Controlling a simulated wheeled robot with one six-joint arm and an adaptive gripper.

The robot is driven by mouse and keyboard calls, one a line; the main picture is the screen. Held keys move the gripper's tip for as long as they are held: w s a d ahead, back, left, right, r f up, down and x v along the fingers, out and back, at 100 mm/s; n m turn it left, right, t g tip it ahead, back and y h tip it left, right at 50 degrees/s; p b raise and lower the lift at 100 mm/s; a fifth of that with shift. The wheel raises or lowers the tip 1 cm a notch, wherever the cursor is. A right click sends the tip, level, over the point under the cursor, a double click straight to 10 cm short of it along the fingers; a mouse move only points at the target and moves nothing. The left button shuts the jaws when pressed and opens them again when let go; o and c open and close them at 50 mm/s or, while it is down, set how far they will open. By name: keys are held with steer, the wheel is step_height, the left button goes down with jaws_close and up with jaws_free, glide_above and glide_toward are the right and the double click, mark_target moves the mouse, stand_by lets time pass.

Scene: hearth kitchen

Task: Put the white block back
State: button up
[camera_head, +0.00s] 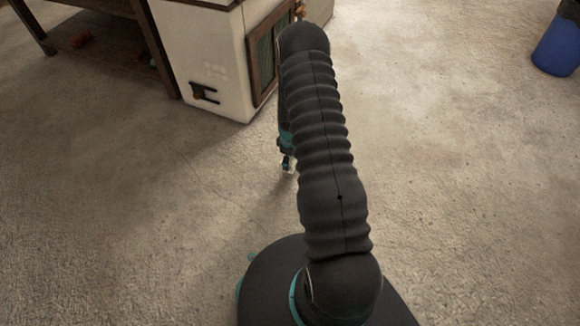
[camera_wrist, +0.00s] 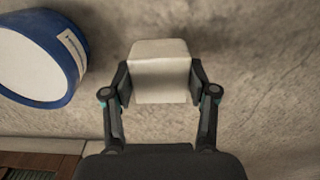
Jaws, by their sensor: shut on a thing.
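The white block (camera_wrist: 160,80) is between the two fingers of my gripper (camera_wrist: 160,84) in the wrist view. The fingers press on its left and right sides, and it sits with bare floor behind it. In the head view my gripper (camera_head: 288,163) hangs beside the arm, mostly hidden by it. A small pale bit of the block (camera_head: 290,169) shows at its tip, in front of the cream cabinet. How high the block is above the floor is hard to tell.
The cream cabinet (camera_head: 215,75) with a wood-framed door stands behind my arm. A blue bin (camera_head: 557,45) is at upper right. A round blue-and-white object (camera_wrist: 40,60) shows in the wrist view. Open floor lies left and right.

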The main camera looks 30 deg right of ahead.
steer(key=shift+f, duration=2)
steer(key=shift+f+b, duration=0.1)
steer(key=shift+b, duration=0.25)
steer(key=o, duration=1)
